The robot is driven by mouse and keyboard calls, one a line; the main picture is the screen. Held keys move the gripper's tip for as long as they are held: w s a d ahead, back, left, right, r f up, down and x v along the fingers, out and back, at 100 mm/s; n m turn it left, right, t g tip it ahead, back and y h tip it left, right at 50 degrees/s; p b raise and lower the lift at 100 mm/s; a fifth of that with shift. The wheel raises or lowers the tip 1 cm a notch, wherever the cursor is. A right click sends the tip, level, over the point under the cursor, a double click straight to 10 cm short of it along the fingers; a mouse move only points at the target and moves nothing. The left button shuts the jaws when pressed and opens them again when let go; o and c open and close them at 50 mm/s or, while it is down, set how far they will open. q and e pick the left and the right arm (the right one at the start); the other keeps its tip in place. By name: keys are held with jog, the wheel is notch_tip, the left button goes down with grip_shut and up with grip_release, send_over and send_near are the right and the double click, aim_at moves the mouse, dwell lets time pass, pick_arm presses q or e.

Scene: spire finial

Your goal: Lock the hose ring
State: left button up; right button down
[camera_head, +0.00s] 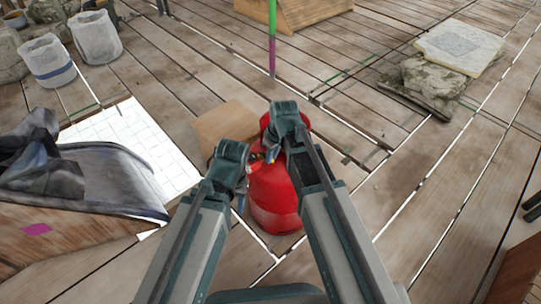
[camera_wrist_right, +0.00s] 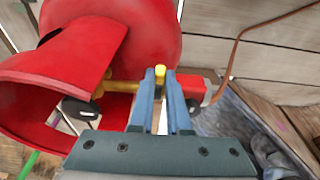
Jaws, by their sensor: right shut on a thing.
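A red gas cylinder (camera_head: 272,195) stands on the plank floor, partly hidden behind my arms. In the right wrist view its red collar (camera_wrist_right: 65,75) surrounds a brass valve (camera_wrist_right: 122,86) with black knobs. A red fitting (camera_wrist_right: 195,86) with a yellow end sits beside the valve, with a brown hose (camera_wrist_right: 238,38) running from it. My right gripper (camera_wrist_right: 160,78) is shut on a small yellow piece (camera_wrist_right: 159,70) in line with the valve; I cannot tell if this is the hose ring. It also shows in the head view (camera_head: 271,156). My left arm ends left of the cylinder, its jaws unclear.
A cardboard-coloured box (camera_head: 222,122) stands behind my left wrist. A white tiled sheet (camera_head: 125,135) and a grey-covered crate (camera_head: 60,235) lie at the left. Stone slabs (camera_head: 432,85) are at the right. The planks between the cylinder and the slabs are mostly clear.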

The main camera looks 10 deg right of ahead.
jog(key=shift+s+d+f+t+y+b, duration=0.2)
jog(key=shift+f+t+y+b, duration=0.35)
jog(key=shift+b, duration=0.3)
jog(key=shift+s+d+f+t+y+b, duration=0.15)
jog(key=shift+t+y+b, duration=0.25)
jog(key=shift+t+b, duration=0.4)
jog(key=shift+s+d+f+t+y+b, duration=0.15)
jog(key=shift+f+t+y+b, duration=0.3)
jog(key=shift+b, duration=0.5)
jog(key=shift+a, duration=0.1)
jog(key=c, duration=0.9)
grip_release()
jog(key=shift+r, duration=0.1)
